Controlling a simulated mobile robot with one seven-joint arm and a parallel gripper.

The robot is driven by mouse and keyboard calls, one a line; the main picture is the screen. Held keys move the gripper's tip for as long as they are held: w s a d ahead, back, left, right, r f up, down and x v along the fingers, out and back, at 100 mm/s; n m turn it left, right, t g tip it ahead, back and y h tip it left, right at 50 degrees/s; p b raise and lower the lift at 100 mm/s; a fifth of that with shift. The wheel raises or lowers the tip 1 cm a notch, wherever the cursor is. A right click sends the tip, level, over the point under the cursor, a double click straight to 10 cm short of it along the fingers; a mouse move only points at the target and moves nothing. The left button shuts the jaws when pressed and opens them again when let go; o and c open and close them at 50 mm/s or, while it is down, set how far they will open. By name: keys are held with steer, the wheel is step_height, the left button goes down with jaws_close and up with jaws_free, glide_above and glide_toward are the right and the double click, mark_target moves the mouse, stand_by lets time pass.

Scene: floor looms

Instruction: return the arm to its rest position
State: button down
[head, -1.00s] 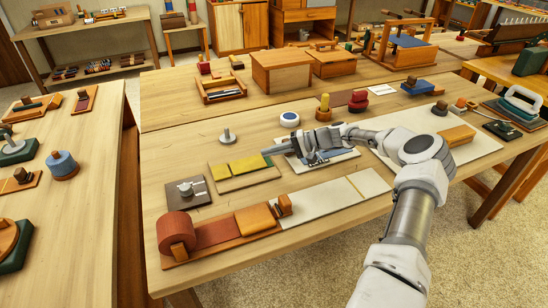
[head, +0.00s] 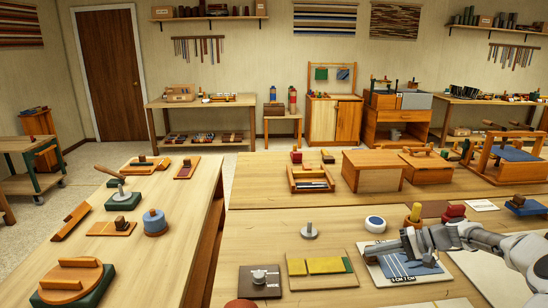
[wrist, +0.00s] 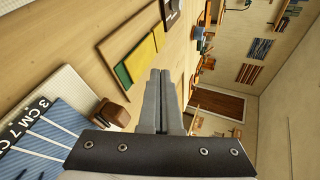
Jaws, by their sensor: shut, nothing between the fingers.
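My gripper (head: 408,240) is at the right of the head view, above a blue board with white markings (head: 402,262). The arm comes in from the right edge; its lower links are out of frame. In the wrist view my gripper (wrist: 160,75) has its two grey fingers together with nothing between them. The blue board's lettered edge (wrist: 32,118) shows at the wrist view's lower left. A brown wooden knob (wrist: 110,112) shows just left of the fingers, and it looks apart from them.
A yellow-and-green panel (head: 320,266) lies left of my gripper. A wooden box (head: 372,170) is farther back.

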steer(key=s+a+r+n+g+h+p, duration=0.1)
steer(key=s+a+r+n+g+h, duration=0.1)
steer(key=s+a+r+h, duration=0.35)
steer(key=s+a+r+n+g+h+p, duration=0.1)
steer(key=s+a+r+n+g+h, duration=0.2)
steer(key=a+r, duration=0.5)
steer(key=s+a+r+t+h+p, duration=0.1)
steer(key=s+r, duration=0.3)
steer(key=s, duration=0.4)
steer(key=s+a+r+t+h+p, duration=0.1)
steer(key=s+a+r+t, duration=0.1)
steer(key=s, duration=0.7)
steer(key=s+a+r+t+h+p, duration=0.1)
steer(key=s+r+t+p, duration=0.1)
steer(key=s+r, duration=0.4)
steer(key=shift+s+a+t, duration=0.25)
steer(key=shift+s+t, duration=0.25)
steer(key=shift+s, duration=0.65)
steer(key=shift+d, duration=0.25)
